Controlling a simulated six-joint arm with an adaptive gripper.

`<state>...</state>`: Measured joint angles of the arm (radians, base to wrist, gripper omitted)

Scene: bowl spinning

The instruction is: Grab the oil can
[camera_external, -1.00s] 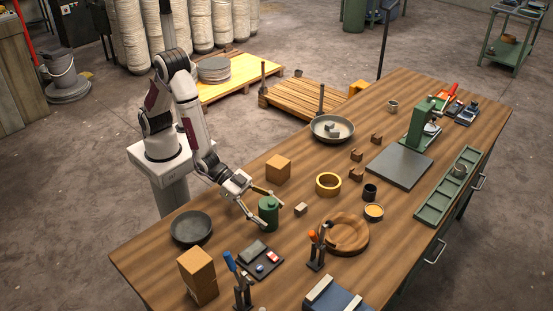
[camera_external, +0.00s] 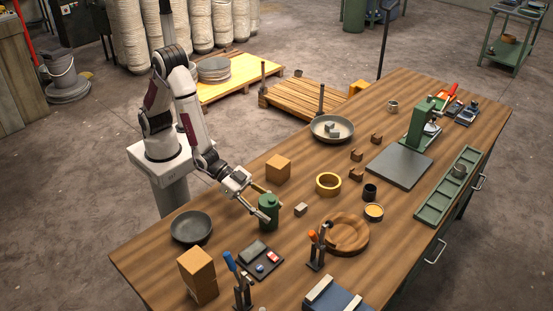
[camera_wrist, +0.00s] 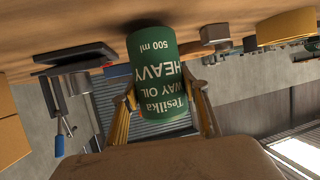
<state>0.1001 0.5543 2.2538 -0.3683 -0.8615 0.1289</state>
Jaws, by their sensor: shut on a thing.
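The oil can is a green cylinder (camera_external: 268,213) with a narrower top. It stands upright on the wooden workbench, left of the middle. In the wrist view its label reads "Tesilka WAY OIL HEAVY 500 ml" upside down on the green can (camera_wrist: 158,75). My gripper (camera_external: 267,209) reaches it from the left and is shut on it, one finger on each side. In the wrist view the fingers of my gripper (camera_wrist: 165,105) press against both sides of the can. Whether the can's base is off the bench is too small to tell.
A dark round pan (camera_external: 190,228) lies left of the can, and a cardboard box (camera_external: 278,168) stands behind it.

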